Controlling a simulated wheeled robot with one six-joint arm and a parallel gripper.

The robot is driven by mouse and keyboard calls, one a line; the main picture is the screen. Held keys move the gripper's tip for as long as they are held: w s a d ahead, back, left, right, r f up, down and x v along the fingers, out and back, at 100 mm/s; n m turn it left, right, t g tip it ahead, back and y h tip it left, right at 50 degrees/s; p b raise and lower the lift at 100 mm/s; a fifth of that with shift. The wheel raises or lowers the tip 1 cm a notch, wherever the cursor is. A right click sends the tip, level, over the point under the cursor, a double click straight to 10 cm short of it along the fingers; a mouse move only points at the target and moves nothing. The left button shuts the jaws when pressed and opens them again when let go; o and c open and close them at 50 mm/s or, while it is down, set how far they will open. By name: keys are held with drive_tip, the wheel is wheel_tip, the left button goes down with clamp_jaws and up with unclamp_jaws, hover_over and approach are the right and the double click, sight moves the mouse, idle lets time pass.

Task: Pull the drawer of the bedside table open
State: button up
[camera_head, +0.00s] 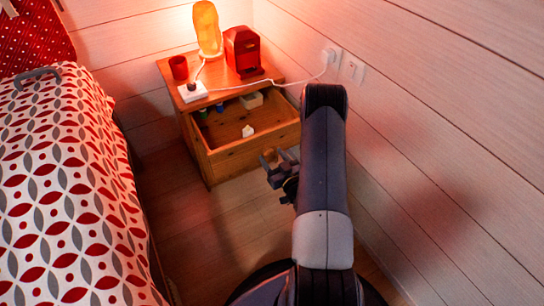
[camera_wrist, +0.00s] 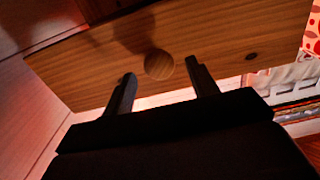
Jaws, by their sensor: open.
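The wooden bedside table (camera_head: 175,75) stands against the wall at the top middle of the head view. Its drawer (camera_head: 225,152) is pulled out, and its inside shows with several small items in it. In the wrist view the drawer front (camera_wrist: 100,65) fills the upper part, with a round wooden knob (camera_wrist: 159,65) on it. My gripper (camera_wrist: 160,73) is open, with one finger on each side of the knob and gaps visible between. In the head view my gripper (camera_head: 276,168) is at the right end of the drawer front, partly hidden by my arm.
On the tabletop are a lit lamp (camera_head: 207,28), a red box-like object (camera_head: 242,52), a red cup (camera_head: 179,67) and a white power strip (camera_head: 192,92). A cable runs to a wall outlet (camera_head: 331,54). The bed (camera_head: 65,190) is left; bare floor (camera_head: 195,225) lies between.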

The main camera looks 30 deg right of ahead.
drive_tip(key=s+p, duration=0.1)
drive_tip(key=s, duration=0.9)
drive_tip(key=shift+d, duration=0.15)
drive_tip(key=shift+w, duration=0.2)
drive_tip(key=w+b, duration=0.1)
drive_tip(key=w, duration=1)
drive_tip(key=shift+w+a, duration=0.1)
drive_tip(key=shift+a, duration=0.1)
